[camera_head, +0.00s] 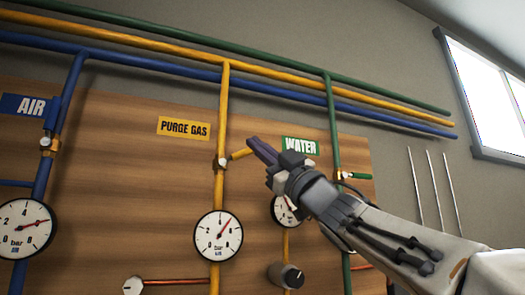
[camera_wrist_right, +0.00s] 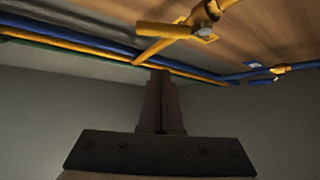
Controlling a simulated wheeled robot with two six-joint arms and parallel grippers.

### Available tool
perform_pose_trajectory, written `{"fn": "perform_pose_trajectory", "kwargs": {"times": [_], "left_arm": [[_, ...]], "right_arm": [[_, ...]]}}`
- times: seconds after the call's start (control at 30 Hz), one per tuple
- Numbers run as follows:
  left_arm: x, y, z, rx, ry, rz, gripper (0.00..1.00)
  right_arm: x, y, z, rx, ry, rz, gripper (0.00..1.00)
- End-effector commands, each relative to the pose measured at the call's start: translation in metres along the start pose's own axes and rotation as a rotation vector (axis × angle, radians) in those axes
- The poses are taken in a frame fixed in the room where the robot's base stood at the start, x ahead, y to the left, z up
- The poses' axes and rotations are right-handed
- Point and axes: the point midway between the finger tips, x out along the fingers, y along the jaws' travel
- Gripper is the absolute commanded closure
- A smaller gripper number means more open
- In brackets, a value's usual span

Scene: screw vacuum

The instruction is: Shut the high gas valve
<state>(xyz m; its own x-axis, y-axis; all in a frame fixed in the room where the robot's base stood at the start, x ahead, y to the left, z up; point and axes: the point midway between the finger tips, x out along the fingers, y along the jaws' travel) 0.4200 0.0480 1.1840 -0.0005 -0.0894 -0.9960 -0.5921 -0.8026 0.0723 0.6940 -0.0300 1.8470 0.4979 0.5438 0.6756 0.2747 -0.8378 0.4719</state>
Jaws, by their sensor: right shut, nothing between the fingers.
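The gas valve sits high on the vertical yellow pipe (camera_head: 220,200), right of the PURGE GAS sign (camera_head: 184,128). Its yellow handle (camera_head: 240,153) sticks out to the right, across the pipe and tilted slightly up. My right gripper (camera_head: 254,145) is shut and empty, its dark fingertips close to the handle's free end; I cannot tell whether they touch. In the right wrist view the yellow handle (camera_wrist_right: 166,30) shows above and beyond the shut fingers (camera_wrist_right: 160,74), with a visible gap between them. My left gripper is not in view.
A WATER sign (camera_head: 299,146) and a green valve handle (camera_head: 357,176) are behind and right of my gripper. A gauge (camera_head: 218,237) is below the gas valve. A black knob (camera_head: 286,276) is at the bottom. Blue, yellow and green pipes (camera_head: 150,52) run along the top.

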Motion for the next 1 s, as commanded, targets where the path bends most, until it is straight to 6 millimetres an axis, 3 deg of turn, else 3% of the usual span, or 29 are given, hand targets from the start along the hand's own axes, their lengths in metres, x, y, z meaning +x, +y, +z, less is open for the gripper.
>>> {"fn": "perform_pose_trajectory", "kwargs": {"times": [0.03, 0.33, 0.4, 0.6, 1.0], "left_arm": [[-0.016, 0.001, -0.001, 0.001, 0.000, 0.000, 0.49], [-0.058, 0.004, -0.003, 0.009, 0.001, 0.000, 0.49], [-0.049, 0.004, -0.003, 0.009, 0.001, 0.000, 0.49], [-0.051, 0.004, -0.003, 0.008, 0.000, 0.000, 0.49], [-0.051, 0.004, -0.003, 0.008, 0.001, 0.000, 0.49]], "right_arm": [[0.018, 0.003, -0.004, 0.004, 0.001, -0.002, 1.00], [0.075, 0.002, -0.003, 0.003, -0.001, -0.001, 1.00], [0.059, 0.000, 0.013, 0.001, -0.008, 0.001, 1.00], [0.045, 0.001, 0.028, 0.001, -0.005, 0.002, 1.00], [0.041, 0.002, 0.032, -0.001, -0.003, 0.003, 1.00]]}}
